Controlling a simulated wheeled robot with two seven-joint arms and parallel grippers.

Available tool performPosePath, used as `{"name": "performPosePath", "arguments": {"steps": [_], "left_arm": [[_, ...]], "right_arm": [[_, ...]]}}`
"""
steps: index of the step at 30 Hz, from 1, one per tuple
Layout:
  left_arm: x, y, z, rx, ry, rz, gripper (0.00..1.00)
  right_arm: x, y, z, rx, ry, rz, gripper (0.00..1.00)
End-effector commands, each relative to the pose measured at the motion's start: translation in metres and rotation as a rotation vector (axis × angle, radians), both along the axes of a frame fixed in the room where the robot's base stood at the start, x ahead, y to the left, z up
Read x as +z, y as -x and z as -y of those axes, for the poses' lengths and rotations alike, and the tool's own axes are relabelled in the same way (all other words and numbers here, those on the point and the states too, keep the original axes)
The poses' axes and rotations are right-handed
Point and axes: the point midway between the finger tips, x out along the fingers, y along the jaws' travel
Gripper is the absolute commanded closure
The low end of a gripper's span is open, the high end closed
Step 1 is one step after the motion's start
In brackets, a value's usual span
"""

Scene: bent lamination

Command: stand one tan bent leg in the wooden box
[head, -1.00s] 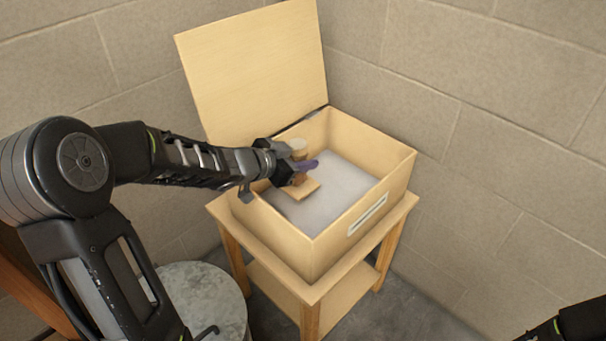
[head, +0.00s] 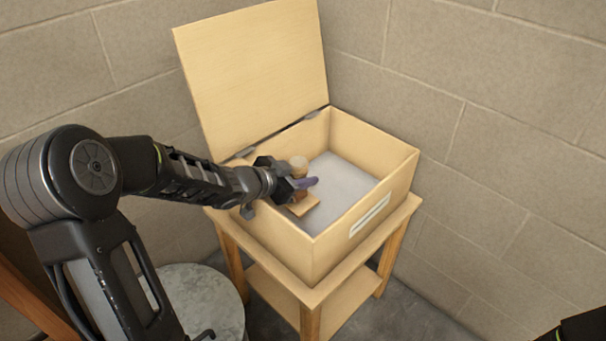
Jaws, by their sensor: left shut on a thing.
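The wooden box (head: 365,216) stands open in the head view, with its lid raised at the back. My left gripper (head: 302,184) reaches in over the box's left wall and is shut on a tan bent leg (head: 304,206). The leg looks roughly upright, with a rounded upper end (head: 299,163) above the fingers and a flat foot below them. The fingers hide its middle. I cannot tell whether the foot touches the box floor. My right gripper is out of view.
The box sits on a small wooden stand (head: 318,292) in a corner of block walls. The grey box floor (head: 345,172) is bare to the right of the leg. A round grey-topped object (head: 205,297) stands at lower left.

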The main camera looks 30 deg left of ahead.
Motion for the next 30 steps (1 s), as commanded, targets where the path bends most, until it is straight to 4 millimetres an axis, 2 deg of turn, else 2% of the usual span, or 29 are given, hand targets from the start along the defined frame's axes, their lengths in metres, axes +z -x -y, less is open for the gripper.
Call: {"name": "performPosePath", "arguments": {"steps": [5,6,13,23,27,30], "left_arm": [[-0.004,0.001,0.0,0.001,0.001,-0.004,1.0],[-0.005,0.001,0.0,0.001,0.001,-0.006,0.64],[-0.007,0.002,0.0,0.001,0.002,-0.01,0.45],[-0.006,0.003,0.0,0.001,0.003,-0.014,0.44],[0.008,0.003,0.0,0.002,0.002,-0.012,0.44],[0.016,0.016,-0.006,0.004,0.0,-0.01,0.44]], "right_arm": [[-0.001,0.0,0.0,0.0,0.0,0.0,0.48],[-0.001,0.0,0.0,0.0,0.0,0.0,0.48],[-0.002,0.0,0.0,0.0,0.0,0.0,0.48],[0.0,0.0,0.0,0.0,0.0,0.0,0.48],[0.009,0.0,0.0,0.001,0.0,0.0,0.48],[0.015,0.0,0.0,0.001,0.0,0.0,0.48]]}}
